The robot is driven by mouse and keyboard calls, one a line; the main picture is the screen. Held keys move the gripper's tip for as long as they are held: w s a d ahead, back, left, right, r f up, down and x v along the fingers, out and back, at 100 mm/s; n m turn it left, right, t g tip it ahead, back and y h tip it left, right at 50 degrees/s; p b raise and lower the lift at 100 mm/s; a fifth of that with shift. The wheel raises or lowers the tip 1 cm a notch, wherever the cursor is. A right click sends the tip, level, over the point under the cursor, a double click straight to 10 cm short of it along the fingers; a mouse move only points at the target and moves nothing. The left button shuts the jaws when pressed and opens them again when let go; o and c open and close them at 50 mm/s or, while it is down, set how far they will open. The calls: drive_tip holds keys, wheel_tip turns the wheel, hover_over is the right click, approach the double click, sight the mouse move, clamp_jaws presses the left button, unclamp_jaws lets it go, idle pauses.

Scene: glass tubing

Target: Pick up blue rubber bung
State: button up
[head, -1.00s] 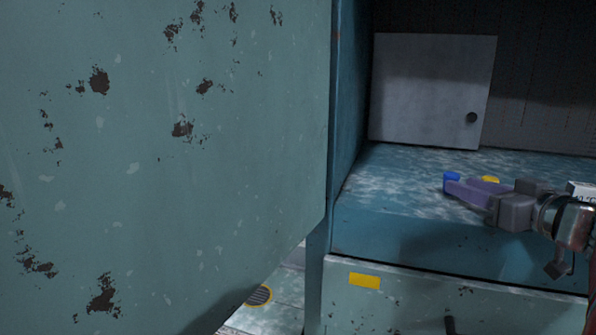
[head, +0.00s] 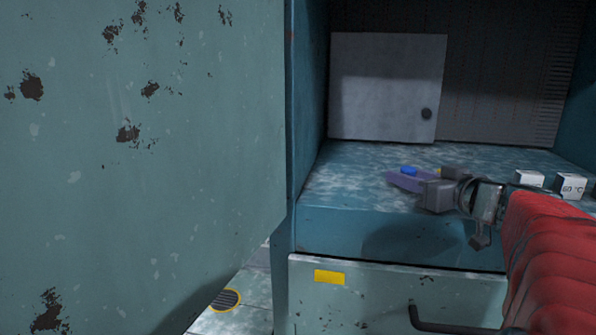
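The blue rubber bung (head: 408,170) is a small bright blue piece on the mottled floor of the teal cabinet (head: 345,185). Its lower part is hidden behind my gripper's purple finger. My gripper (head: 398,179) reaches in from the right, low over the cabinet floor, its fingertips pointing left. The purple finger is on the near side of the bung. I cannot tell whether it touches the bung, or how far apart the fingers are.
A yellow piece (head: 438,171) shows partly behind my gripper. White blocks (head: 570,186), one marked 60 °C, stand to the right. A large teal door (head: 140,150) fills the left. A pale panel (head: 388,88) stands at the back. A drawer front (head: 370,300) is below.

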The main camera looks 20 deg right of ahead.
sight(409, 168)
drive_tip(key=shift+c, duration=0.2)
drive_tip(key=c, duration=0.8)
drive_tip(key=shift+o, duration=0.2)
wheel_tip(409, 168, up, 10)
drive_tip(key=shift+r, duration=0.1)
idle(0.5)
